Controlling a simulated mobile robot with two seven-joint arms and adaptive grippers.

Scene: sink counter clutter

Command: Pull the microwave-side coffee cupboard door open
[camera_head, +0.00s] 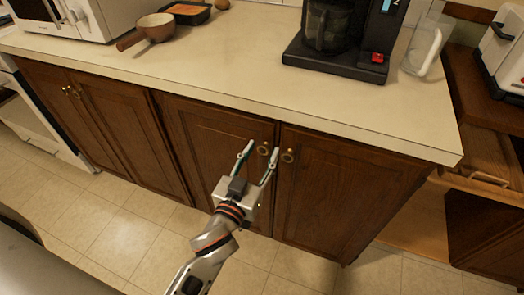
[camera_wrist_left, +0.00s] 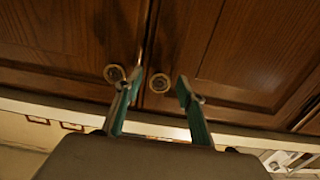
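The microwave-side coffee cupboard door (camera_head: 215,128) is a brown panelled door below the counter, left of its twin door (camera_head: 345,180). It looks shut, flush with its neighbour. Its round brass knob (camera_head: 263,151) sits near its upper right corner. My left gripper (camera_head: 261,156) is open in front of this knob, one finger on each side of it. In the left wrist view, which looks upside down, the knob (camera_wrist_left: 159,83) shows between the open fingers, and the twin's knob (camera_wrist_left: 114,73) lies outside them. I cannot tell whether the fingers touch it. My right gripper is not in view.
The counter (camera_head: 220,70) overhangs the doors. On it stand a white microwave (camera_head: 95,15), a brown pan (camera_head: 152,28) and a black coffee maker (camera_head: 335,60). Another cupboard pair (camera_head: 110,125) is at the left. Tiled floor (camera_head: 130,225) lies open before the doors.

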